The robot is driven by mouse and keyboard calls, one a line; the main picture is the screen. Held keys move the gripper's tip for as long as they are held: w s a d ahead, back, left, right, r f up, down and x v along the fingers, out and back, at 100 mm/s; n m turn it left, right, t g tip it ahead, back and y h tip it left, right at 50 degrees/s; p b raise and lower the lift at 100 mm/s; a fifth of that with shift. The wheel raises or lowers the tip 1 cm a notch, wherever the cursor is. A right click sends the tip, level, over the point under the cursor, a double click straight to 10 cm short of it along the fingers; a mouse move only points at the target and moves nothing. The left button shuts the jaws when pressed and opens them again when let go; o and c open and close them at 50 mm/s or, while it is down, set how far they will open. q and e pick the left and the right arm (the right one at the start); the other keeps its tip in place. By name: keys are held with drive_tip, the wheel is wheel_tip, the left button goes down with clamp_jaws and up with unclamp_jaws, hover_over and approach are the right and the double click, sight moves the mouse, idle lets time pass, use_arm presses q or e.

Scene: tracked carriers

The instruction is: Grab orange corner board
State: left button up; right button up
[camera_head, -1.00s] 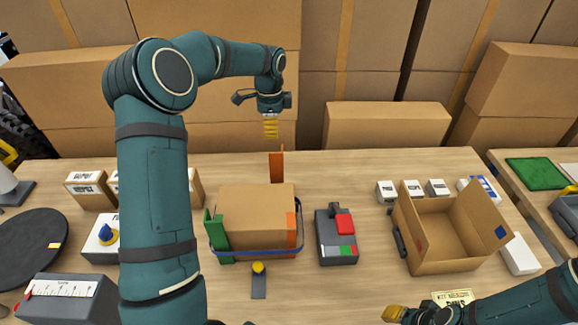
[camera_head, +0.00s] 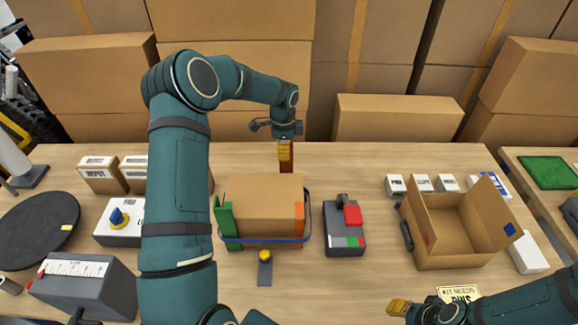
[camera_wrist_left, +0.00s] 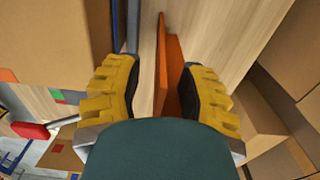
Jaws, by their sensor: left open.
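An orange corner board (camera_head: 287,167) stands upright on the table behind the strapped carton (camera_head: 262,197); its upper part is hidden by my left gripper. My left gripper (camera_head: 285,150) points down over it. In the left wrist view, the open yellow fingers (camera_wrist_left: 160,95) are on either side of the orange board (camera_wrist_left: 173,75), with a gap visible on each side. Another orange piece (camera_head: 299,225) and a green corner board (camera_head: 225,222) are at the carton's front corners. My right gripper (camera_head: 398,306) is at the lower right, away from the carton; its opening is unclear.
A blue strap (camera_head: 262,241) runs around the carton's front. A grey device with a red block (camera_head: 344,230) stands right of it, then an open box (camera_head: 450,262). Large cartons (camera_head: 398,118) stand behind the table. Bare wood lies right of the orange board.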

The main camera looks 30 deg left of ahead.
use_arm(q)
drive_tip(key=shift+f, duration=0.75)
clamp_jaws()
drive_tip(key=shift+r, duration=0.15)
